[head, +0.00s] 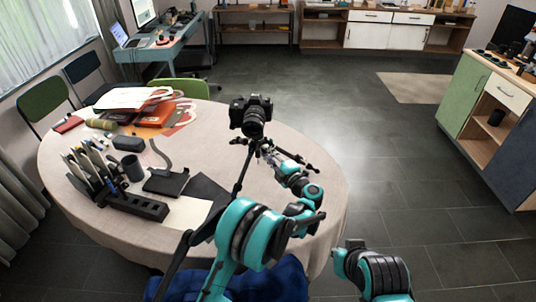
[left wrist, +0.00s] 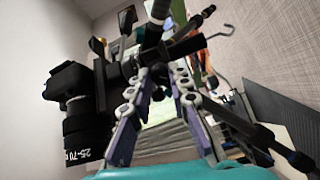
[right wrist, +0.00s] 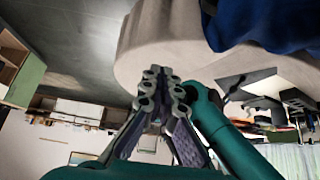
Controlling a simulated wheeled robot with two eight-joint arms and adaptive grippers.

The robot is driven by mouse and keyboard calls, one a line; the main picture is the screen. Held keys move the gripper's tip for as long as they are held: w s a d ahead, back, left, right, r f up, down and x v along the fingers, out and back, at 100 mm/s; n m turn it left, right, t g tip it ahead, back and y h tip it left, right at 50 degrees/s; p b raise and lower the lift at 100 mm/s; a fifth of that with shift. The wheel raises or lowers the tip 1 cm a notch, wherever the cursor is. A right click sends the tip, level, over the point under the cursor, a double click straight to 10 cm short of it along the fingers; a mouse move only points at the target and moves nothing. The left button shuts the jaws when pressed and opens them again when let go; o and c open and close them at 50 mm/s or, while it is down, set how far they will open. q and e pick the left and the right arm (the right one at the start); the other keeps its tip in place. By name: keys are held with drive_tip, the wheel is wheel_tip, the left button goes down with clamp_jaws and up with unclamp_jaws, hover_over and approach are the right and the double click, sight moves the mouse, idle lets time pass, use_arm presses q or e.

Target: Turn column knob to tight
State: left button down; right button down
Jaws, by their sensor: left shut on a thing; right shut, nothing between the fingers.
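A black camera (head: 252,115) stands on a dark tripod (head: 240,176) near the right side of the round table (head: 310,195). My left gripper (head: 267,151) reaches the tripod just below the camera. In the left wrist view the camera (left wrist: 75,95) hangs at the left, the picture being tilted, and the fingers (left wrist: 160,72) are closed on a small part at the tripod's column, which I take as the column knob. The fingertips mostly hide it, so its turn cannot be read. My right gripper (right wrist: 162,80) is shut and empty, away from the tripod.
A black desk organizer (head: 135,203) with pens, a dark cup (head: 132,167) and folders (head: 165,110) lie on the table's left and back. A blue chair (head: 285,280) stands at the table's front. Open floor (head: 410,160) lies to the right.

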use_arm(q)
drive_tip(key=c, duration=1.4)
unclamp_jaws()
drive_tip(key=shift+s, duration=0.1)
drive_tip(key=v, duration=0.7)
drive_tip(key=shift+s+d+f, duration=0.1)
drive_tip(key=shift+d, duration=0.05)
